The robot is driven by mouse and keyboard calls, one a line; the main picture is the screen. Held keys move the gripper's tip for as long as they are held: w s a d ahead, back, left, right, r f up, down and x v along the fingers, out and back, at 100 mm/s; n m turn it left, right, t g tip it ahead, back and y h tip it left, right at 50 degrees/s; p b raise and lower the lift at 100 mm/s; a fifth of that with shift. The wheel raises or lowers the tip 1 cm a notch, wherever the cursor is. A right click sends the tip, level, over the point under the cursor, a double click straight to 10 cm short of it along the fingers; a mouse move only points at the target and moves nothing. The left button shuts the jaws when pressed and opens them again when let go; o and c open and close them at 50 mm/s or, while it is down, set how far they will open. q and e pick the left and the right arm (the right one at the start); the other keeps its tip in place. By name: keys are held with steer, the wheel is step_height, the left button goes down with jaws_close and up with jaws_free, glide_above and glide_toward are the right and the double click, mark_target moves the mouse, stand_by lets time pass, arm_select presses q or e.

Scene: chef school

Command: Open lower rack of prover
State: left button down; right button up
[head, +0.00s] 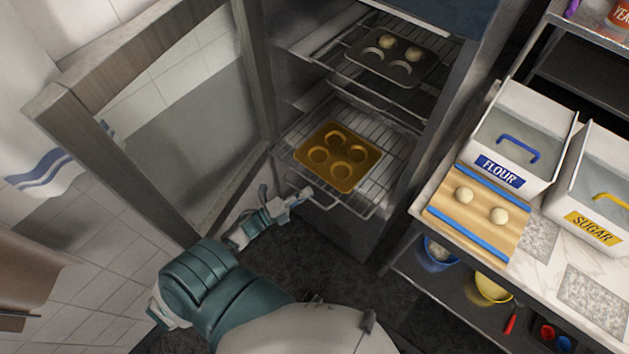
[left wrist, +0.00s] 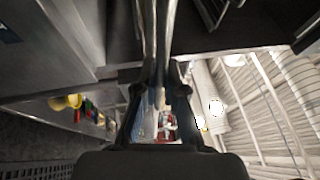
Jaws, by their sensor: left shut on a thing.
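The prover (head: 390,227) stands with its glass door (head: 190,110) swung open to the left. The lower wire rack (head: 388,170) sits inside and bears a golden muffin tin (head: 338,157) with empty cups. The rack's front reaches about the prover's opening. My left gripper (head: 302,194) is at the left part of the rack's front bar, shut on it. In the left wrist view the metal bar (left wrist: 157,50) runs up between the two fingers of the gripper (left wrist: 158,95). My right gripper is out of view.
An upper rack above holds a dark tin (head: 392,57) with dough balls in some cups. To the right, a counter (head: 540,240) holds a flour bin (head: 520,135), a sugar bin (head: 598,190) and a board (head: 478,212) with two dough balls. Dark floor (head: 300,255) is clear before the prover.

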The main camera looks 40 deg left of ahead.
arm_select(q)
steer(key=s, duration=0.4)
steer(key=shift+s+a+f+p, duration=0.2)
steer(key=shift+s+p, duration=0.2)
steer(key=shift+s, duration=0.35)
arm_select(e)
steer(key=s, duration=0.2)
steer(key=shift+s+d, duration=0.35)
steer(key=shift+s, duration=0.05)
arm_select(q)
steer(key=c, duration=1.2)
jaws_free()
steer(key=shift+c, duration=0.2)
steer(key=shift+w, duration=0.1)
steer(key=v, duration=1.2)
steer(key=shift+a+f, duration=0.1)
steer(key=shift+a, duration=0.05)
